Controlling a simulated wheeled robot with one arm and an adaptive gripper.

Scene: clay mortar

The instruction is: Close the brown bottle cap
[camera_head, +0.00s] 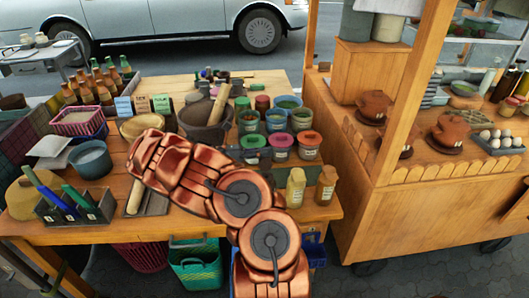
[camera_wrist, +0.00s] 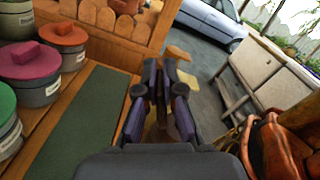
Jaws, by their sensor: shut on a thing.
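The brown bottle (camera_head: 327,187) stands upright at the right front corner of the wooden table. A pale yellow bottle (camera_head: 296,189) stands just left of it. In the wrist view the tops of the brown bottle (camera_wrist: 178,52) and the yellow bottle (camera_wrist: 186,77) show beyond and beside my fingers. My gripper (camera_wrist: 160,72) is nearly closed, with something small and brown, seemingly the brown cap (camera_wrist: 160,122), between its fingers. Its outline is mostly hidden by them. In the head view my gripper (camera_head: 262,157) is dark, partly covered by my arm, left of and behind the bottles.
Lidded jars with pink (camera_wrist: 30,62), orange (camera_wrist: 65,38) and green lids stand close to the left of my gripper. A wooden food cart (camera_head: 380,215) stands right of the table. A mortar (camera_head: 207,118) and several bottles stand farther back. The table's front edge is near both bottles.

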